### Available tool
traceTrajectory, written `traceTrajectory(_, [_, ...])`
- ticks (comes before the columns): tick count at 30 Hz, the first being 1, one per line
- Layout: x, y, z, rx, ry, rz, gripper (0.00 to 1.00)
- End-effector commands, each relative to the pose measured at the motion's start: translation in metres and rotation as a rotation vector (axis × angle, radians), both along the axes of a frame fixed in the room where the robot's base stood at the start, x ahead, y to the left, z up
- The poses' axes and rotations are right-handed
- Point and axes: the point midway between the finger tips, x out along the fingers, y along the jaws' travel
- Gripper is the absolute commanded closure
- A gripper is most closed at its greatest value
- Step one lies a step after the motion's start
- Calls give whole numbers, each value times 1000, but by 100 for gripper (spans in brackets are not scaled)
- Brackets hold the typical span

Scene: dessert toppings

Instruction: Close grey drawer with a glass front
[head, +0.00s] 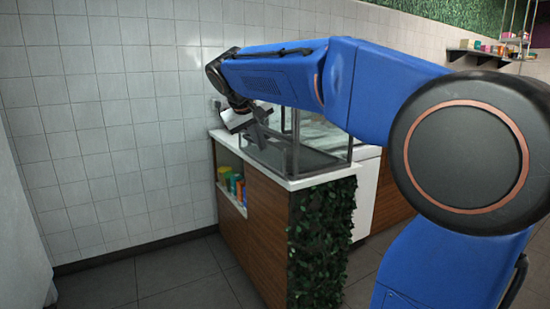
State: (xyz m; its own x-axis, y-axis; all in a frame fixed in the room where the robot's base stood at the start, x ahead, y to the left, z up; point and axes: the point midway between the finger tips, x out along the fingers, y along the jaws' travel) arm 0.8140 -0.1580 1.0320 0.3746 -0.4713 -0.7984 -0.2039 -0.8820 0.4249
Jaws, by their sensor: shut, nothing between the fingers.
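A grey-framed glass case (325,163) stands on the white top of a wood-panelled counter in the head view. I cannot tell which part of it, if any, is the grey drawer with a glass front, or how far that drawer stands open. My blue arm crosses in front and hides the upper part of the case. My gripper (262,138) is shut and empty, at the left end of the case. It overlaps the case's left edge in the picture, and I cannot tell whether it touches.
The wooden counter (255,232) has a side niche with several colourful containers (236,187). Green leaves (322,235) cover its near corner. A tiled wall (105,120) stands behind and left. The dark floor (150,282) left of the counter is clear. A shelf (485,54) hangs at the upper right.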

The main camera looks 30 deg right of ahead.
Motion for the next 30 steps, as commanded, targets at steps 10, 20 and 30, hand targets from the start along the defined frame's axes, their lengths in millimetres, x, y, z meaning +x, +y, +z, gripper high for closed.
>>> traceTrajectory(10, [8,-16,-29,0,4,-2,100])
traceTrajectory(20, [30,-44,-76,0,4,-3,100])
traceTrajectory(30, [33,-80,-80,-1,1,-3,100])
